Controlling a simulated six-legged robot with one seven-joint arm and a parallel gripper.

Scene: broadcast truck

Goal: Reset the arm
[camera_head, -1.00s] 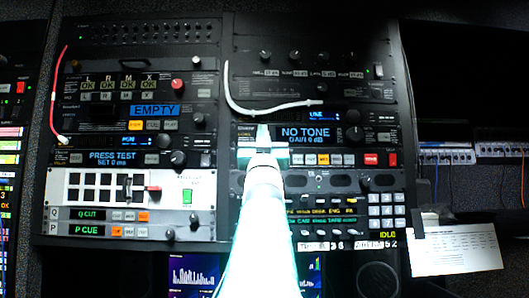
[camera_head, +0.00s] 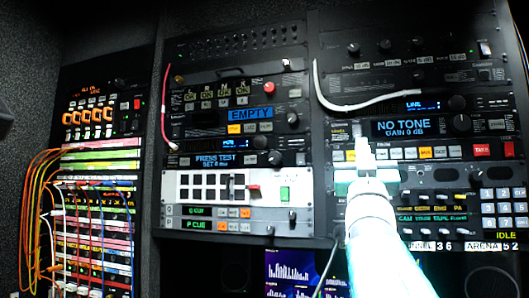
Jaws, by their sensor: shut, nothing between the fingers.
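My white arm rises from the bottom right of the head view, brightly lit. My gripper (camera_head: 361,146) is at its far end, with its fingers together and nothing between them. In the picture it overlaps the right rack column (camera_head: 410,190), just left of and below the blue "NO TONE" display (camera_head: 401,125). I cannot tell whether it touches the panel. The arm hides part of the lower right rack.
The left rack column holds a white panel (camera_head: 205,186) with black buttons, a red cable (camera_head: 166,110) and an "EMPTY" display (camera_head: 249,114). A white cable (camera_head: 360,104) hangs on the right column. A patch bay (camera_head: 97,225) with colored cables is at left.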

